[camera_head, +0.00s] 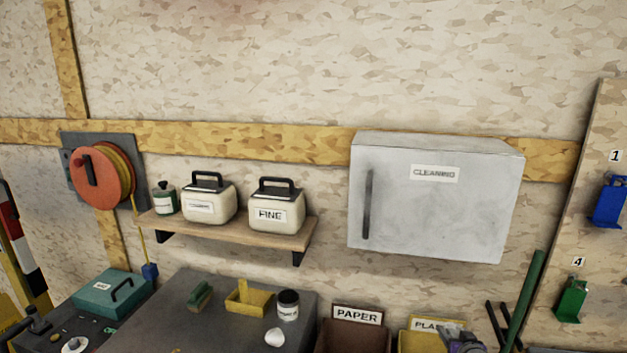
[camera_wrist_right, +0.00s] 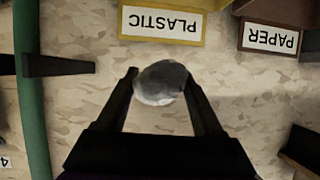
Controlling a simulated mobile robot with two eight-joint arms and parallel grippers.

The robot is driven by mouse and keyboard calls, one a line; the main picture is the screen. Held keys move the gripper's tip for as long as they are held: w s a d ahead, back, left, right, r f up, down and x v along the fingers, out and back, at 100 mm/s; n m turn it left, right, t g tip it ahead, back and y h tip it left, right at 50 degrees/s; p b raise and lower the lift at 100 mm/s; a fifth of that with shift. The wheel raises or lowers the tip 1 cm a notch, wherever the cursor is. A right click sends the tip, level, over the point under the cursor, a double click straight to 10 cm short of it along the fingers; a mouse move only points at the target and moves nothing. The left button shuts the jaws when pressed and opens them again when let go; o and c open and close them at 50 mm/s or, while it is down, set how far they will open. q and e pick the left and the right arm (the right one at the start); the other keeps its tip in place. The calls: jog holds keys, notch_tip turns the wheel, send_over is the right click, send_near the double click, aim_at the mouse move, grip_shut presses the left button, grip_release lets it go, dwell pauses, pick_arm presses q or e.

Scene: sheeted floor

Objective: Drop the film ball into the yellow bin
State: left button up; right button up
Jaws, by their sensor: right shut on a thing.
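The film ball (camera_wrist_right: 160,83) is a crumpled, greyish-white lump held between the two dark fingers of my right gripper (camera_wrist_right: 163,88). In the head view my right gripper (camera_head: 458,334) shows at the bottom edge, in front of the yellow bin (camera_head: 413,341), and the ball is hard to make out there. The yellow bin is labelled PLASTIC, and in the wrist view its yellow-framed label (camera_wrist_right: 206,33) is upside down beyond the fingertips. The ball is apart from the bin in that view. My left gripper is not in view.
A brown PAPER bin (camera_head: 352,338) stands left of the yellow bin. A dark bench (camera_head: 230,300) holds a yellow tray, a jar and a white lump (camera_head: 275,337). A CLEANING cabinet (camera_head: 430,200) hangs above. A green pole (camera_head: 528,295) stands at right.

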jog(key=shift+f, duration=0.5)
jog(key=o, duration=1.4)
jog(key=shift+w, duration=0.1)
jog(key=shift+r, duration=0.1)
jog(key=v, duration=1.1)
